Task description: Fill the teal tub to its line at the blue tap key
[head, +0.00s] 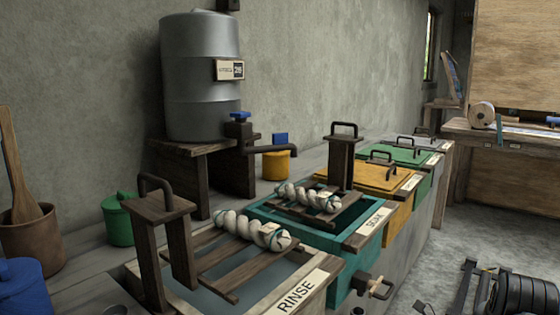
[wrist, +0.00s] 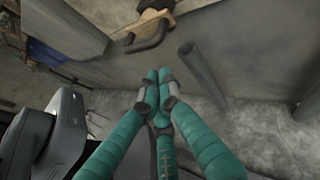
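The teal tub (head: 338,241), labelled SOAK, stands mid-picture in the head view. A wooden rack with a dark handle and a twisted pale skein (head: 308,197) sit over it. Its inside is dark; I cannot make out the line or any water level. The blue tap key (head: 239,116) sits on the tap at the foot of the grey metal barrel (head: 203,75). The dark spout (head: 270,149) reaches right, towards the tub's back. My gripper (wrist: 158,78), with teal-wrapped fingers, shows only in the wrist view. Its fingertips meet, with nothing seen between them, apart from the surfaces beyond.
The RINSE tub (head: 310,285) with its rack and skein stands in front. A yellow tub (head: 372,174) and green tub (head: 412,156) are lidded behind. A wooden-knobbed drain (head: 380,288) juts from the teal tub. In the wrist view a dark looped handle (wrist: 150,38) is close by.

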